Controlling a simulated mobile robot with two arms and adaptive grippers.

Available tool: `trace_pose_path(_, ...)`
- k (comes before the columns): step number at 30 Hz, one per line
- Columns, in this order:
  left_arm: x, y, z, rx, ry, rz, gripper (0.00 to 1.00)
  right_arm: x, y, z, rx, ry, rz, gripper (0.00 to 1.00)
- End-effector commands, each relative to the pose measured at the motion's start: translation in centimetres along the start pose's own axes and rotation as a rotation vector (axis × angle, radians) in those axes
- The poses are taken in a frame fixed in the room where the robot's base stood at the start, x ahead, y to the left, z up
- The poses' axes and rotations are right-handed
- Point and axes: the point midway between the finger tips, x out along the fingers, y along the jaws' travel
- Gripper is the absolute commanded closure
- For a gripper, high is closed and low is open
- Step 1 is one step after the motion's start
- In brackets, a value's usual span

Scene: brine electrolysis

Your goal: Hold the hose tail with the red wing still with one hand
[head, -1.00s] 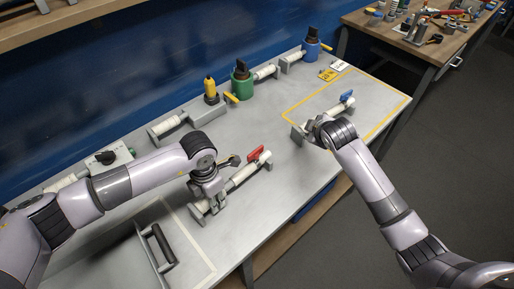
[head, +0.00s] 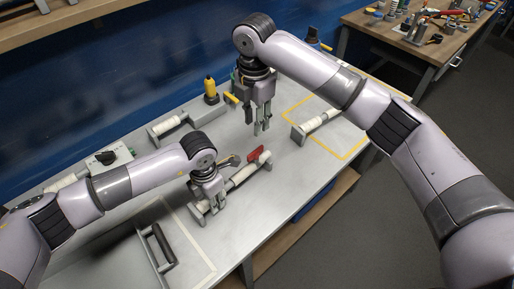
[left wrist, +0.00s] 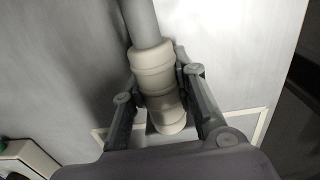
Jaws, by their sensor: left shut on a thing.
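The hose tail with the red wing (head: 241,177) lies aslant on the grey bench, a pale tube with fittings; its red wing (head: 256,154) stands near the far right end. My left gripper (head: 213,207) is shut on its near left part. In the left wrist view the two fingers (left wrist: 162,115) sit on either side of the cream fitting (left wrist: 153,72), with a grey tube running out of it. The red wing does not show there. My right gripper (head: 257,128) hangs above the bench, just behind the red wing, fingers pointing down, apart and empty.
Another pale hose tail (head: 312,124) lies to the right by a yellow outlined area (head: 346,157). A yellow-topped bottle (head: 211,88) stands at the back. A black-handled frame (head: 160,245) is at the front left. My right arm hides the bench's far right part.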

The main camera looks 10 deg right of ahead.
Motion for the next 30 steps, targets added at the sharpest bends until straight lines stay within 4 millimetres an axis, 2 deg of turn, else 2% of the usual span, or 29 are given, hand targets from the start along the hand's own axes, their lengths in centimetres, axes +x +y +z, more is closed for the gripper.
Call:
trace_pose_path(5,0.0,0.0,0.0,0.0,0.001,0.0,1.0,1.7,-0.1,0.0,-0.002,0.002,-0.004,0.72)
trace_pose_path(21,0.0,0.0,0.0,0.001,0.0,-0.001,1.0,9.5,0.0,0.0,0.001,0.001,-0.001,0.72)
trace_pose_path(30,0.0,0.0,0.0,0.001,0.0,-0.001,1.0,11.6,0.0,0.0,0.001,0.001,0.0,0.72)
